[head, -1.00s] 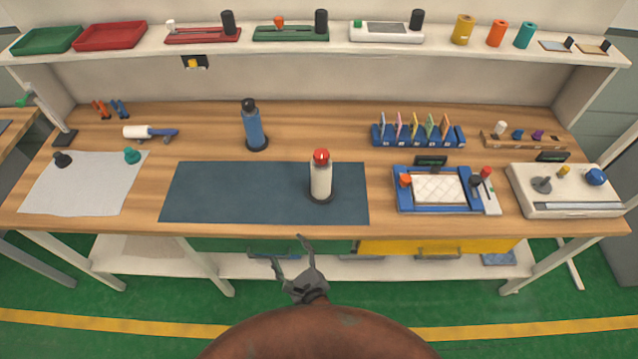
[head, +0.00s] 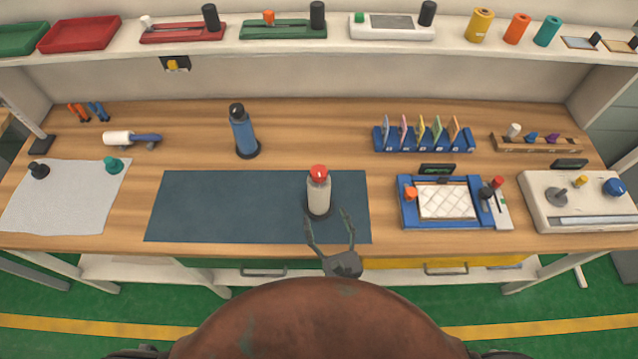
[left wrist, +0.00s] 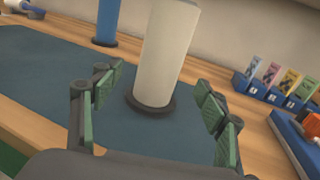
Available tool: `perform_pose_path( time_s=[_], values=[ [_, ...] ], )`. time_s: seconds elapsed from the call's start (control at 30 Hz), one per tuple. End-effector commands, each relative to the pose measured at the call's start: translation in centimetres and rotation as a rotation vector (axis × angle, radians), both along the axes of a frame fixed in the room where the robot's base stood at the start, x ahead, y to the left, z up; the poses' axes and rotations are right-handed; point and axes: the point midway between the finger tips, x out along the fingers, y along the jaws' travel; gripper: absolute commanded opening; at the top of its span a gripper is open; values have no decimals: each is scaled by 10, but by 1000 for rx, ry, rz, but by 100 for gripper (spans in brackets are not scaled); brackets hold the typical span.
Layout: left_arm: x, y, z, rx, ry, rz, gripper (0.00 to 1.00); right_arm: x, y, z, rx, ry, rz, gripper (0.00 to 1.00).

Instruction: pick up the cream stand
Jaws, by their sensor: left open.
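The cream stand (head: 319,195) is an upright cylinder with a red top and a dark round base. It stands on the dark blue mat (head: 220,205) near the mat's right end. My left gripper (head: 330,228) is open just in front of it at the table's front edge, its fingers pointing toward the stand. In the left wrist view the cream stand (left wrist: 164,55) rises ahead, between and beyond the two open green-padded fingers (left wrist: 150,117). Its top is cut off in that view. My right gripper is not in view.
A blue stand (head: 244,135) stands behind the mat, to the left. A blue tray with a white quilted pad (head: 446,200) lies to the right. A blue rack with coloured cards (head: 423,139) is at the back right. A grey sheet (head: 65,197) lies at left.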

Motion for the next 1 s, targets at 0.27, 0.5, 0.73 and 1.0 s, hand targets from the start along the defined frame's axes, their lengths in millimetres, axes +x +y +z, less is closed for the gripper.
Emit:
perform_pose_path(
  time_s=[0.27,0.5,0.73,1.0],
  values=[
    [22,7,0,0,-1,1,67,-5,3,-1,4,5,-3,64],
    [42,12,-2,0,-1,3,67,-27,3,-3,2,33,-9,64],
    [73,19,-3,0,0,-1,67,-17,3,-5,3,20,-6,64],
    [75,20,-3,0,1,0,65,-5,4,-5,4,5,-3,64]
  ],
)
